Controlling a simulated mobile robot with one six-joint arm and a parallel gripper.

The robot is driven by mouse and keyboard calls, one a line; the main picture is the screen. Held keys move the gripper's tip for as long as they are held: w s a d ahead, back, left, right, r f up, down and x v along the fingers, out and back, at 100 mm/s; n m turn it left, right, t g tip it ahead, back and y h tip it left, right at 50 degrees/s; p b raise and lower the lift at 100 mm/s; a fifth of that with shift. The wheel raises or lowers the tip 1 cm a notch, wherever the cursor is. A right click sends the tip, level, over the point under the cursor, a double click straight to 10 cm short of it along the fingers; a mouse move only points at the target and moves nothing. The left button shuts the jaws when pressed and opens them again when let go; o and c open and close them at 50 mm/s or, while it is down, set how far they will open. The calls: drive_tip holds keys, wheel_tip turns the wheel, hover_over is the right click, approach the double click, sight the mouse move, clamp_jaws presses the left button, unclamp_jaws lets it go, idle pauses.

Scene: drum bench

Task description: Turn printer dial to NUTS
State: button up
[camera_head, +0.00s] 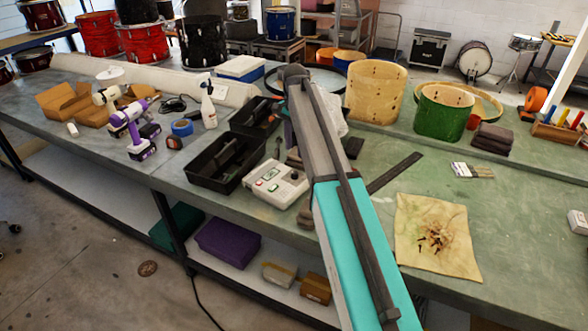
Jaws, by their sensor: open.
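The label printer (270,192) is a small off-white box on the green bench, left of my raised arm. It has a small screen and coloured spots on its top face. My grey and teal arm rises from the bottom of the picture and passes just right of the printer. My gripper cannot be made out; the end of the arm is hidden behind the near link.
A black open tray (224,165) stands close left of the printer. A spray bottle (208,106) and purple drill (130,128) lie farther left. A stained cloth (437,236), a brush (472,170), a green drum shell (442,112) and a wooden shell (376,92) are right of my arm.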

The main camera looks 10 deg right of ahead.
sight(295, 173)
drive_tip(key=shift+f+p, duration=1.55)
drive_tip(key=shift+f, duration=3.9)
clamp_jaws()
